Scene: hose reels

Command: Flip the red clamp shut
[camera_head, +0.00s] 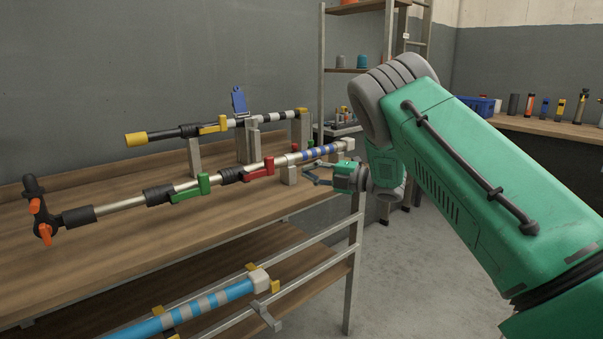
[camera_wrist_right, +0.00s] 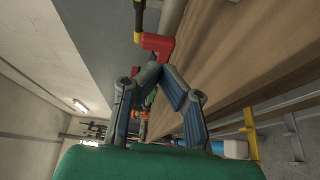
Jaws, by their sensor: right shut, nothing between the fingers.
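The red clamp (camera_head: 262,169) sits on the front pole (camera_head: 225,178), right of the green clamp (camera_head: 190,191). It lies low along the pole, with a short block at its right end. It also shows in the right wrist view (camera_wrist_right: 157,43), just beyond the fingertips. My right gripper (camera_head: 312,177) is right of the red clamp, near the pole's right end and apart from the clamp in the head view. Its blue-grey fingers (camera_wrist_right: 157,70) are bent together at the tips and hold nothing. My left gripper is not in view.
A blue clamp lever (camera_head: 239,101) stands upright on the back pole, with a yellow clamp (camera_head: 214,126) to its left. Grey posts (camera_head: 289,174) carry the poles above the wooden bench (camera_head: 120,245). A lower shelf holds a light-blue pole (camera_head: 200,308). Open floor lies right of the bench.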

